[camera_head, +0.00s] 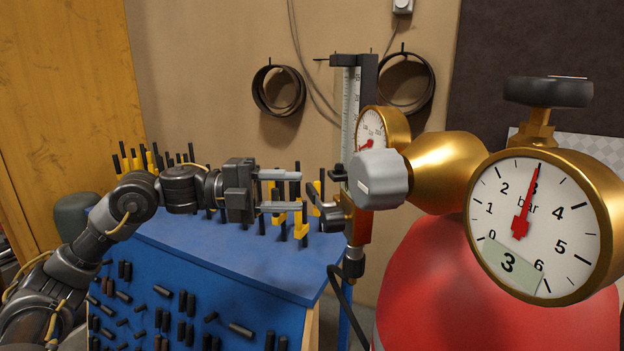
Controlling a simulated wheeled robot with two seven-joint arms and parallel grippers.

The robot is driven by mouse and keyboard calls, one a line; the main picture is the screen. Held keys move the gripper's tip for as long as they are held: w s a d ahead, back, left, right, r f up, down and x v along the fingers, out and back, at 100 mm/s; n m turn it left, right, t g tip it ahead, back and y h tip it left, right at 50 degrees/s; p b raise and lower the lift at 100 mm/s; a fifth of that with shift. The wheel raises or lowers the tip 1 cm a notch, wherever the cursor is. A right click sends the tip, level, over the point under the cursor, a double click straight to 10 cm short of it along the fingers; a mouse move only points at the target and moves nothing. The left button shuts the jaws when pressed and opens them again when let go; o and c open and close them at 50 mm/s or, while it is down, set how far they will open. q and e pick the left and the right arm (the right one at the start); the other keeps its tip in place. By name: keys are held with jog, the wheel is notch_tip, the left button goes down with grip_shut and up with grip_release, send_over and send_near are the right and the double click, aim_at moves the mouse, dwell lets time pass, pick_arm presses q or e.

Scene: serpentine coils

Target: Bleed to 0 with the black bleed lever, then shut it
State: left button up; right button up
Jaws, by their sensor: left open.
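The large brass gauge (540,225) at the right is marked in bar. Its red needle (527,203) points up at about 3, and a pale tag reading 3 sits low on its face. A small black lever (322,205), which looks like the bleed lever, sticks out left from the valve body beside the brass regulator (443,172). My left gripper (301,190) is open and empty, its two fingers pointing right. Its tips are just left of the lever and, in this view, appear apart from it. My right gripper is not in view.
A grey knob (378,180), a smaller gauge (383,135) and a black handwheel (548,92) crowd the fittings above a red cylinder (430,290). A blue tool bench (240,255) with yellow-and-black tools stands behind and below my arm. A dark hose hangs under the valve.

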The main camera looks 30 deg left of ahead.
aim_at(308, 192)
pick_arm(q)
jog(key=p+x, duration=0.1)
jog(key=x, duration=0.2)
jog(key=shift+w+d+r, duration=0.1)
jog(key=shift+w+d, duration=0.1)
jog(key=shift+d, duration=0.15)
jog(key=shift+w+d+p, duration=0.2)
jog(key=shift+d+p, duration=0.1)
jog(key=shift+d, duration=0.1)
grip_shut()
